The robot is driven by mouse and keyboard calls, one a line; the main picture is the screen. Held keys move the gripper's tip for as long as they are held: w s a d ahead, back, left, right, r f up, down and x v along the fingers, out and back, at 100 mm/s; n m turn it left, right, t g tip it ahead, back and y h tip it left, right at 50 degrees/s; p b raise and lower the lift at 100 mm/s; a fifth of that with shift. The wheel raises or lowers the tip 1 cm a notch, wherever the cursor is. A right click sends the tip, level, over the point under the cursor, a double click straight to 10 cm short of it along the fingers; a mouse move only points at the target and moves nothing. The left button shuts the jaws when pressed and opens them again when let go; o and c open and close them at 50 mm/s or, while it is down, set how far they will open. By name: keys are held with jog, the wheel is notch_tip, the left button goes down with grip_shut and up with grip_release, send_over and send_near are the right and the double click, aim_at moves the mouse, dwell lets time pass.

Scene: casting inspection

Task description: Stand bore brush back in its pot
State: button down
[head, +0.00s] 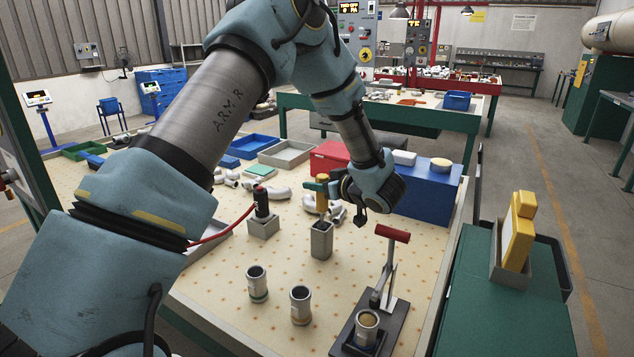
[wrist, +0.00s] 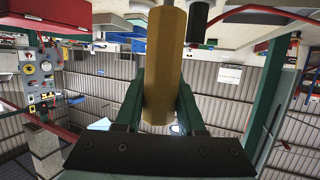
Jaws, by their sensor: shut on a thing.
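The bore brush (head: 322,203) has a yellow handle and hangs upright in my gripper (head: 322,187), which is shut on the handle. The handle also fills the middle of the wrist view (wrist: 165,55), between my two green fingers (wrist: 160,92). The square grey pot (head: 321,243) stands on the table right below the brush. The brush's dark lower end is at the pot's mouth; I cannot tell whether it is inside or just above it. The pot is not clearly seen in the wrist view.
A black tool with a red hose (head: 262,203) stands in a grey block (head: 263,227) left of the pot. Metal cylinders (head: 257,284) (head: 301,305) stand in front. A fixture with a red-handled lever (head: 393,234) is at front right. Pipe fittings and trays lie behind.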

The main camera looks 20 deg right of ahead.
jog(key=shift+f, duration=0.55)
jog(key=shift+c, duration=2.2)
grip_release()
jog(key=shift+s, duration=0.1)
jog(key=b+v, duration=0.3)
jog(key=v, duration=0.7)
jog(key=shift+s, duration=0.3)
jog(key=shift+w+d+r, duration=0.1)
jog(key=shift+r, duration=0.05)
